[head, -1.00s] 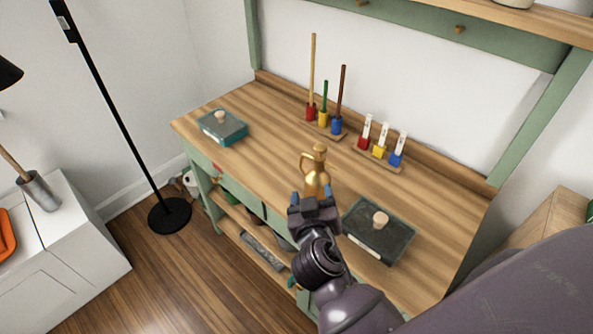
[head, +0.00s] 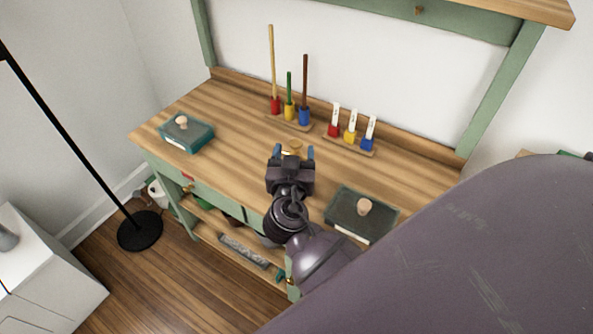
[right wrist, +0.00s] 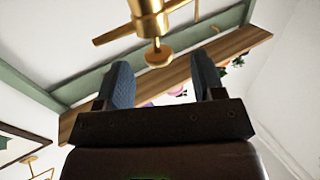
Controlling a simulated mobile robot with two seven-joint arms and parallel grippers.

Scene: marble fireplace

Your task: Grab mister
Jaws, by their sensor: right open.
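The mister is a gold metal bottle. In the head view only a bit of its gold top (head: 294,146) shows, behind my right gripper (head: 293,155); the rest is hidden. In the right wrist view the mister's gold top and spout (right wrist: 148,20) come in from the upper edge, with a round gold knob (right wrist: 158,53) between the directions of the two blue fingertips. My right gripper is open, its fingers apart and holding nothing. I cannot tell whether a finger touches the mister. My left gripper is not in view.
The mister's wooden desk (head: 235,115) holds a lidded dark box (head: 345,222) to the right and a teal box (head: 172,138) to the left. A black floor lamp (head: 85,150) stands left.

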